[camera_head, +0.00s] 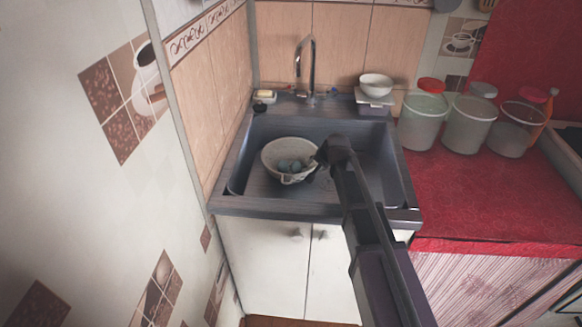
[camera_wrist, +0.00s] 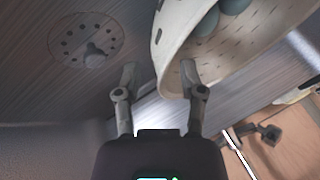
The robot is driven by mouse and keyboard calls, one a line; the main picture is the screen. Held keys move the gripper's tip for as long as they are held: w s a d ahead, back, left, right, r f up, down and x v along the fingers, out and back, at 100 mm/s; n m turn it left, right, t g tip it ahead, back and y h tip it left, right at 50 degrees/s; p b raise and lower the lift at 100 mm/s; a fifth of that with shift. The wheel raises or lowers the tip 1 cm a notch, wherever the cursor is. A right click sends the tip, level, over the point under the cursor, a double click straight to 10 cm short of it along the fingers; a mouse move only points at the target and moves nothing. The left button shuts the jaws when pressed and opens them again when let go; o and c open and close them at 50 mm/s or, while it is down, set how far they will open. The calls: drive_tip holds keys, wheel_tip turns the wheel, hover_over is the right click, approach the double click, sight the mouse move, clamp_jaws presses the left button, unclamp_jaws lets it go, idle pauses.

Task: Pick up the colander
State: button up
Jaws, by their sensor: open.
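The colander (camera_head: 277,151) is a pale bowl with small holes, sitting in the dark sink (camera_head: 232,205). Several blue-grey round things (camera_head: 290,166) lie inside it, and some also show in the wrist view (camera_wrist: 232,6). In the wrist view the colander (camera_wrist: 180,25) fills the top middle and right, tilted in the picture. My gripper (camera_wrist: 159,74) is open at its near rim. The left finger is outside the wall, and the right finger overlaps the inner side. I cannot tell whether either finger touches it. In the head view my gripper (camera_head: 316,167) is at the colander's right edge, partly hidden by my arm.
A faucet (camera_head: 311,62) rises behind the sink. A white bowl (camera_head: 376,82) stands at the back right. Several clear containers (camera_head: 424,121) stand on the red counter (camera_head: 450,195). A tiled wall is close on the left. The drain (camera_wrist: 93,52) shows in the wrist view.

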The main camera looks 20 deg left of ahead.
drive_tip(key=shift+b+x, duration=1)
drive_tip(key=shift+x, duration=0.55)
clamp_jaws()
